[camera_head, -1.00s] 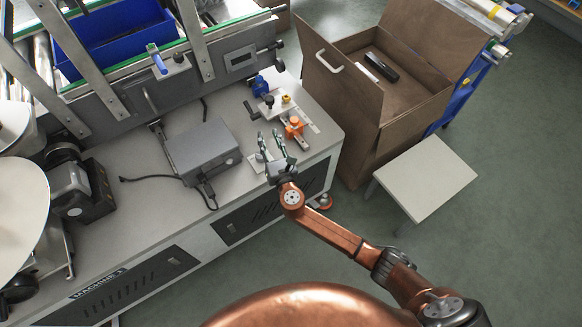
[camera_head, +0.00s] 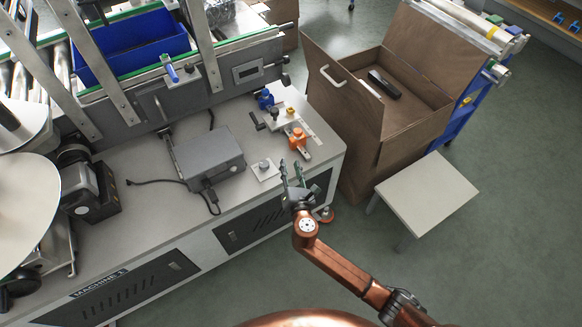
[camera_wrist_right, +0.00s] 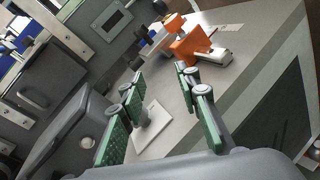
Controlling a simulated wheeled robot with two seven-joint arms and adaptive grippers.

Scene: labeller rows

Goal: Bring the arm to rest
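My right gripper (camera_head: 297,176) is at the front edge of the machine table (camera_head: 130,225), fingers pointing toward the machine. Its green-padded fingers are apart with nothing between them; they also show apart in the right wrist view (camera_wrist_right: 165,125). My copper-coloured right arm reaches up from the bottom right. A small white plate with a grey knob (camera_head: 264,168) lies on the table just left of the fingertips. My left gripper is not in view.
An orange-knobbed fixture (camera_head: 298,138) and a blue-knobbed part (camera_head: 265,98) stand beyond the gripper. A grey box (camera_head: 207,157) with a cable is on the table. A brown open crate (camera_head: 365,150) and a pale stool (camera_head: 427,195) stand right. Green floor lies clear at bottom right.

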